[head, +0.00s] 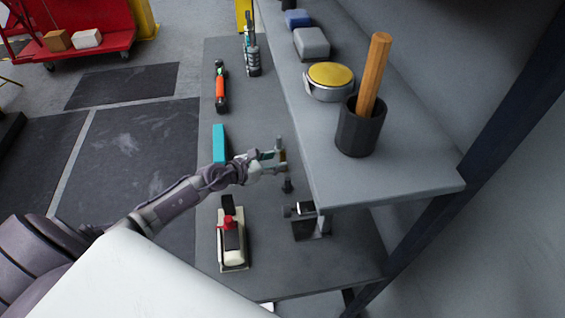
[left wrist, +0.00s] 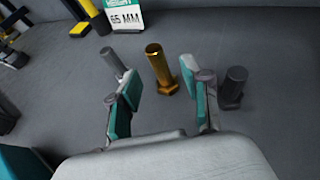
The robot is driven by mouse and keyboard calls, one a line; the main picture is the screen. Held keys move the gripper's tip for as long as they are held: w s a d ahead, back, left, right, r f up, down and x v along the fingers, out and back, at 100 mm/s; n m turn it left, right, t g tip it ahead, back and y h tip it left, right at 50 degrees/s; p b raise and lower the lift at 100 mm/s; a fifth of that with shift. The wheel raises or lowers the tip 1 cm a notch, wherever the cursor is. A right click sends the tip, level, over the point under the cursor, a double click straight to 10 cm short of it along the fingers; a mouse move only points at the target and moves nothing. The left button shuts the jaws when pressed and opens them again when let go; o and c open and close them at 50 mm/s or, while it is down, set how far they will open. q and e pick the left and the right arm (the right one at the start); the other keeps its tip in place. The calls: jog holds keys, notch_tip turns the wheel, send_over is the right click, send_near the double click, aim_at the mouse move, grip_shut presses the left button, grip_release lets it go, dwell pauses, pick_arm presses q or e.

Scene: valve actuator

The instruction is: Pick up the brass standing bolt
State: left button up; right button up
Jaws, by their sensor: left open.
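The brass standing bolt (left wrist: 158,66) stands upright on the grey surface in the left wrist view, its wider foot down. My left gripper (left wrist: 162,82) is open, with one teal-padded finger on each side of the bolt's line. I see no contact with the bolt. A grey bolt (left wrist: 113,62) stands just beyond the left finger, and a dark bolt (left wrist: 234,84) stands close to the right finger. In the head view my left gripper (head: 276,161) is over the lower shelf; a small brass patch (head: 283,155) shows at its tips. The right gripper is not in view.
The upper shelf (head: 420,180) overhangs right of my gripper, with a dark cup (head: 361,130) holding a wooden handle. A red-and-cream tool (head: 232,240) and a dark metal block (head: 308,226) are on the lower shelf. A "65 MM" card (left wrist: 123,16) is behind the bolts.

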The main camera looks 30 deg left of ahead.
aim_at(283, 159)
pick_arm(q)
jog(key=x, duration=0.4)
jog(key=shift+s, duration=0.1)
jog(key=shift+c, duration=1.2)
grip_shut()
